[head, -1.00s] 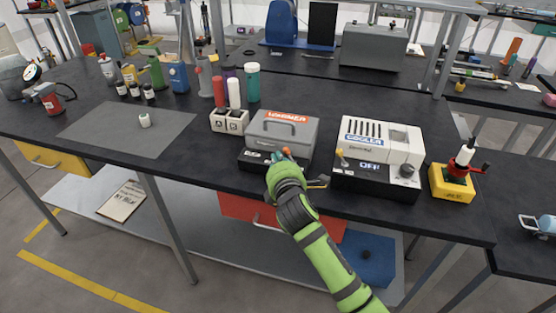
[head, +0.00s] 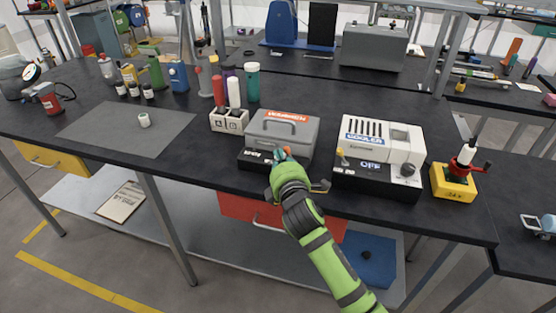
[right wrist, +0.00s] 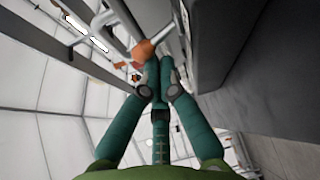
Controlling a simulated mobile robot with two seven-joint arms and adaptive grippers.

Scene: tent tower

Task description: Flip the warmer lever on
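The warmer (head: 301,131) is a grey box with a handle and an orange label on a black base, near the bench's front edge. The text on its base front is partly covered and I cannot read it. My right gripper (head: 280,154) is at the front of this base. In the right wrist view its teal fingers (right wrist: 159,66) are drawn together at the tips. An orange knob on a metal rod (right wrist: 143,50) shows just past the tips, probably the lever. No grip around it shows, and I cannot tell whether they touch. My left gripper is not in view.
The white cooler (head: 402,143) stands right of the warmer; its panel reads OFF. A yellow block with a red-and-white device (head: 453,186) is farther right. A white holder (head: 228,121) and upright bottles stand behind left. The grey mat (head: 105,130) carries one small white cup.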

